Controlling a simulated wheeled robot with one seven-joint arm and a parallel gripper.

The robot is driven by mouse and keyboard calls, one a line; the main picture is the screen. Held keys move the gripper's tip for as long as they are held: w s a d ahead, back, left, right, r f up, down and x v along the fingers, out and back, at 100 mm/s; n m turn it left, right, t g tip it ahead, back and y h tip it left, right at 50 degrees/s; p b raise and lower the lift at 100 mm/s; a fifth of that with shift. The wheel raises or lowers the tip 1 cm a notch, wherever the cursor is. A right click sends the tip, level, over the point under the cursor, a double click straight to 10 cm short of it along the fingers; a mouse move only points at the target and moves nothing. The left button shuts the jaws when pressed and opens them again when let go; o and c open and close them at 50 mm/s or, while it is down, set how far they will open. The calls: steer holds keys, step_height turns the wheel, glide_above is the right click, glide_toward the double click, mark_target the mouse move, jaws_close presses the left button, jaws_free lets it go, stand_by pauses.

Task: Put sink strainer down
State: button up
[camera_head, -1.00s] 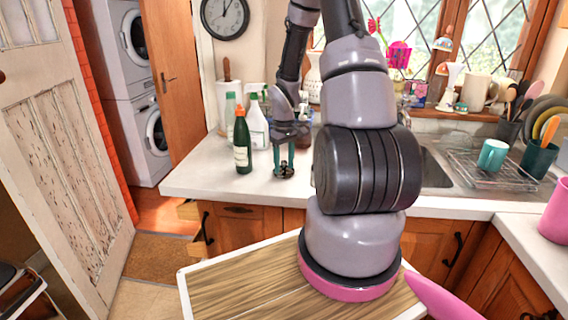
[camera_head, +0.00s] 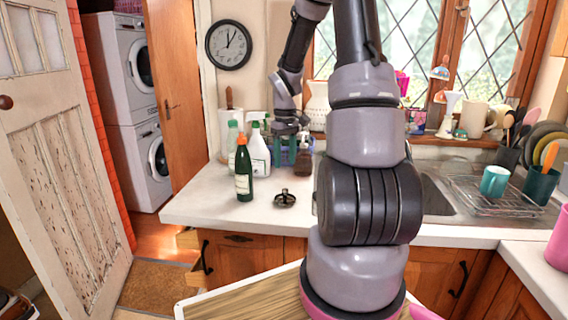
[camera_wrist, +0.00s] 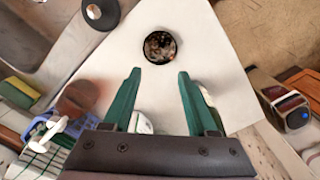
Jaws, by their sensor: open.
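The sink strainer (camera_head: 285,198) is a small dark round piece with a raised middle. It rests on the white countertop (camera_head: 220,207), right of the dark green bottle, in the head view. In the wrist view the strainer (camera_wrist: 160,47) lies on the white surface, beyond the fingertips and apart from them. My gripper (camera_wrist: 156,72) has two green fingers, spread open with nothing between them. In the head view my gripper (camera_head: 292,158) is above and behind the strainer, near the spray bottles.
A dark green bottle (camera_head: 243,170), a white spray bottle (camera_head: 259,152) and a brown pump bottle (camera_head: 303,158) stand close around my gripper. The sink (camera_head: 436,196) and dish rack (camera_head: 500,190) are to the right. The counter's front left is clear.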

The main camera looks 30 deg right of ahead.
steer(key=s+a+r+m+t, duration=0.2)
steer(key=s+a+r, duration=0.1)
steer(key=r, duration=0.5)
steer(key=s+a+r+m+t, duration=0.1)
steer(key=s+a+r, duration=0.3)
steer(key=r, duration=0.4)
steer(key=s+a+r+m+t+y, duration=0.2)
steer(key=s+a+r, duration=0.4)
steer(key=s+r, duration=0.3)
steer(key=s+m+t, duration=0.1)
steer(key=s+t, duration=0.1)
steer(key=s, duration=0.2)
steer(key=shift+a, duration=0.2)
steer(key=shift+d+r, duration=0.1)
